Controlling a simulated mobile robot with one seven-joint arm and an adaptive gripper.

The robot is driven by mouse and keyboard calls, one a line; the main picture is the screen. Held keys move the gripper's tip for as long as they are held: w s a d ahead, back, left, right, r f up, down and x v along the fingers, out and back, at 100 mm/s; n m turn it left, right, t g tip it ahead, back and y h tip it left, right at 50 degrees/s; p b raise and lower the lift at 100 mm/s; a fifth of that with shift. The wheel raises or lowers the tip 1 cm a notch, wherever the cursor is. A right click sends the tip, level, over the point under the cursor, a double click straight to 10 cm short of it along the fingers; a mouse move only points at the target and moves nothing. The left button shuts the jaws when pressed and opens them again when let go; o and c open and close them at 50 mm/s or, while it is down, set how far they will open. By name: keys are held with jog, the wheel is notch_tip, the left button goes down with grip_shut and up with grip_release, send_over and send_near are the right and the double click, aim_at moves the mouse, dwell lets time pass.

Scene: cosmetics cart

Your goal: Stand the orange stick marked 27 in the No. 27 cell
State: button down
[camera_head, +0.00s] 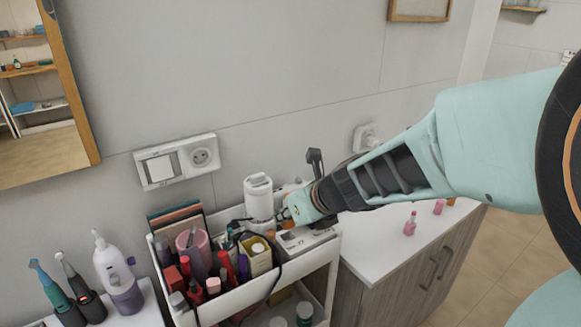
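My gripper (291,213) is over the right rear part of the white cart, beside a white canister. It is small here and partly hidden by its own body, so I cannot tell whether its fingers are open or shut. A small orange patch (287,224) shows just under the fingers. I cannot tell whether it is the orange stick, and no number 27 is readable. A pale grey-white box (306,241) lies on the cart just below the gripper. I cannot make out a No. 27 cell.
The white cart (239,307) is crowded with tubes, bottles and a pink cup (193,243). The white canister (259,200) stands close left of the gripper. A dark cable hangs over the cart's front. Pink bottles (410,226) stand on the cabinet top (372,257), which has free room.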

aim_at(290, 228)
jog(key=shift+f+b, duration=0.7)
jog(key=shift+f, duration=0.45)
jog(key=shift+f+b, duration=0.8)
jog(key=shift+f, duration=0.25)
dwell(0.9)
jog(key=c, duration=1.7)
grip_release()
jog(key=shift+s, duration=0.1)
